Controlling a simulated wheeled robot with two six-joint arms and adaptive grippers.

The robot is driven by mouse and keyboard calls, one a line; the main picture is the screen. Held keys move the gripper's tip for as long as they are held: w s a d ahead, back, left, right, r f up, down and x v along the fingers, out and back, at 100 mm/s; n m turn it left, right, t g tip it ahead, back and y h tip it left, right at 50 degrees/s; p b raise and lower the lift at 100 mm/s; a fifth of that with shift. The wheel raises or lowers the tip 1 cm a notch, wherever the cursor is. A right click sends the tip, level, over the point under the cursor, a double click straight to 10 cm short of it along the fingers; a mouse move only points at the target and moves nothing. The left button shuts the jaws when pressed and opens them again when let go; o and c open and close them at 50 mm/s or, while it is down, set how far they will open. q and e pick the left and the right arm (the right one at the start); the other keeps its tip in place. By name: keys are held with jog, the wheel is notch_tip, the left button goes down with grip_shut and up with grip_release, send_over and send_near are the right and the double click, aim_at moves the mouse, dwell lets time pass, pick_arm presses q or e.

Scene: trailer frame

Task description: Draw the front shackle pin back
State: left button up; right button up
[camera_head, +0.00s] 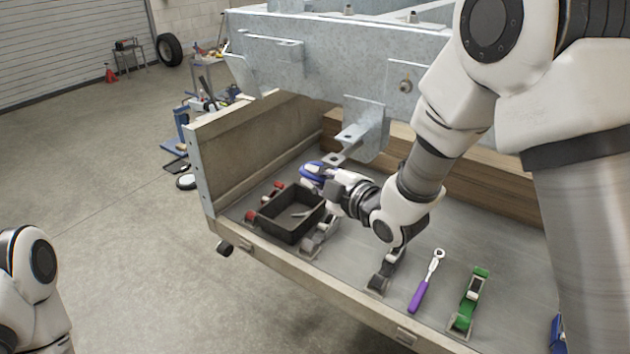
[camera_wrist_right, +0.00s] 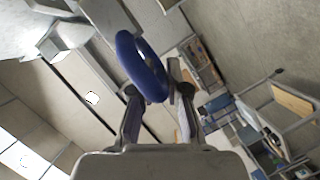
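A blue shackle (camera_head: 312,170) sits at the end of my right gripper (camera_head: 326,181), just below and left of a galvanized bracket (camera_head: 365,128) with protruding tabs. In the right wrist view the blue bow (camera_wrist_right: 142,68) stands between the two fingers of my right gripper (camera_wrist_right: 158,100), which look closed on it. A grey metal piece (camera_wrist_right: 172,76), possibly the pin, shows beside the bow at the right finger. I cannot tell whether the shackle touches a bracket tab. My left gripper is out of view; only part of my left arm shows at lower left.
Below the gripper is a black open tray (camera_head: 268,229) on the grey trailer deck (camera_head: 345,275). The galvanized frame (camera_head: 330,60) overhangs the deck.

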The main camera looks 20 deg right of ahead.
jog(key=o, duration=0.4)
jog(key=shift+s+f, duration=0.1)
jog(key=shift+f, duration=0.15)
jog(key=shift+s+a+r, duration=0.2)
jog(key=v, duration=0.7)
